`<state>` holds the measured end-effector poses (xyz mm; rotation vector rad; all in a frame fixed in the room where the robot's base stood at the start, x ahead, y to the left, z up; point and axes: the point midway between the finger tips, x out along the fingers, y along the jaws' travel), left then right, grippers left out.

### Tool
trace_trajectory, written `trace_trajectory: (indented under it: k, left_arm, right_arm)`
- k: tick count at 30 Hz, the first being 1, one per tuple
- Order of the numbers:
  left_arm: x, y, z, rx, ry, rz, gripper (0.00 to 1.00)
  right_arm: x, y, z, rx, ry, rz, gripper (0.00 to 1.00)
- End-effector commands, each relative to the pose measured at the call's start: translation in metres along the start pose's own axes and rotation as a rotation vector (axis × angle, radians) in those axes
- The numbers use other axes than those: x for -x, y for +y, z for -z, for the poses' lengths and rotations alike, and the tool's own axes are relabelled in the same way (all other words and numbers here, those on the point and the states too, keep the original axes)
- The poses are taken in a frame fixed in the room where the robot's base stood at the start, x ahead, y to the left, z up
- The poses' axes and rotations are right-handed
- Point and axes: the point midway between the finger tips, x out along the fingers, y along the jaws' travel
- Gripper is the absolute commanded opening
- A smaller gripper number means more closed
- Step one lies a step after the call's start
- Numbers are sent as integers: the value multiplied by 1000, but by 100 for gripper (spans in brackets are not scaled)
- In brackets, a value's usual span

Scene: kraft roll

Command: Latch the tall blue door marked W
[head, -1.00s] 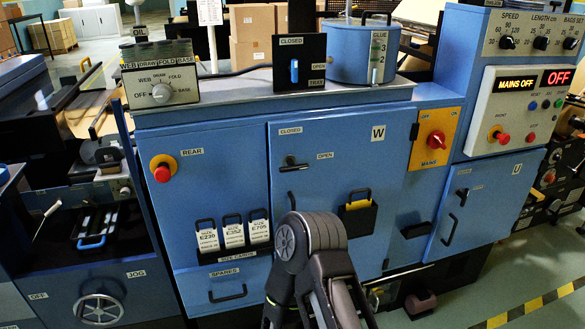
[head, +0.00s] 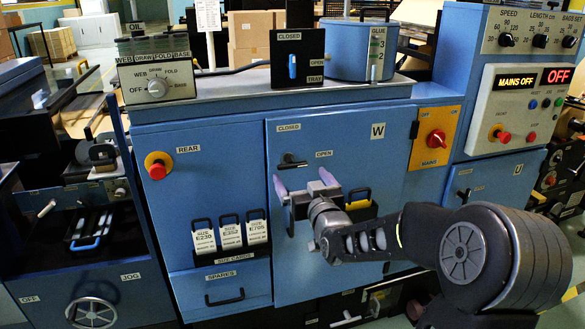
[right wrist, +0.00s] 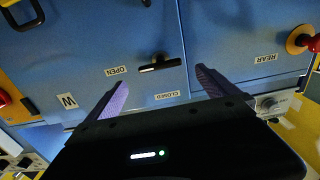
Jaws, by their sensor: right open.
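The tall blue door marked W (head: 350,145) stands in the middle of the machine front and looks flush with it. Its black lever handle (head: 292,162) is near the upper left edge and lies about level, pointing toward the OPEN label (head: 323,154). The CLOSED label (head: 289,128) is above it. In the right wrist view, which is upside down, the handle (right wrist: 158,64) shows between and beyond the fingertips, apart from them. My right gripper (head: 304,183) is open and empty, just below the handle in the head view. My left gripper is not in view.
A black pocket with a yellow-handled item (head: 359,198) is on the door, partly behind my right wrist. Size cards (head: 230,233) and a red button (head: 157,167) are to the left. The red mains switch (head: 436,138) is to the right.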

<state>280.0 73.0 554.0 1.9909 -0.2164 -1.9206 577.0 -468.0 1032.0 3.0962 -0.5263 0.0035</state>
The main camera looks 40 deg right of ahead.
Motion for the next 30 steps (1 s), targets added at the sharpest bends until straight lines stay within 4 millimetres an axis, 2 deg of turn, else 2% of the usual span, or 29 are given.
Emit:
trace_trajectory:
  k: [8, 13, 24, 30]
  left_arm:
    - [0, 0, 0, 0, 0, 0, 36]
    - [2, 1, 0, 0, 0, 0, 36]
    - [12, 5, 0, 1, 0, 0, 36]
    - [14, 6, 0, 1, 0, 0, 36]
  right_arm:
    - [0, 0, 0, 0, 0, 0, 98]
    - [-8, 0, 0, 0, -2, 1, 98]
    - [-61, -1, 0, 2, -3, 1, 98]
    - [-77, -1, 0, 0, -2, 1, 98]
